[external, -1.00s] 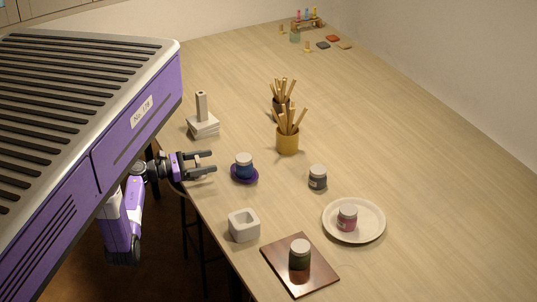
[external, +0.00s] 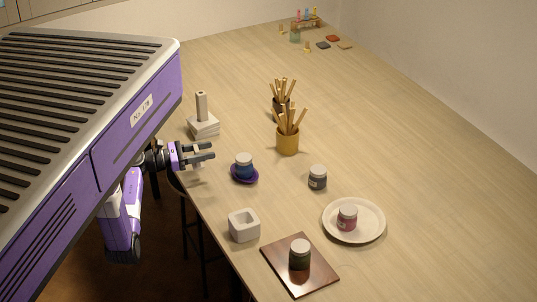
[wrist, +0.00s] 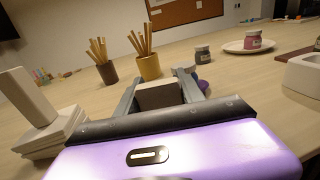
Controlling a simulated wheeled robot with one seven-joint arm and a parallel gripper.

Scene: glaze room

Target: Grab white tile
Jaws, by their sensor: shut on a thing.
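My gripper (external: 207,152) is over the near left edge of the table, left of the blue jar and in front of the tile stack. In the wrist view its fingers (wrist: 160,88) are closed on a pale, flat-topped piece that looks like the white tile (wrist: 158,98); its near face is in shadow. The tile is too small to make out in the external view. The stack also shows at the left of the wrist view (wrist: 50,140).
The far right of the table is clear.

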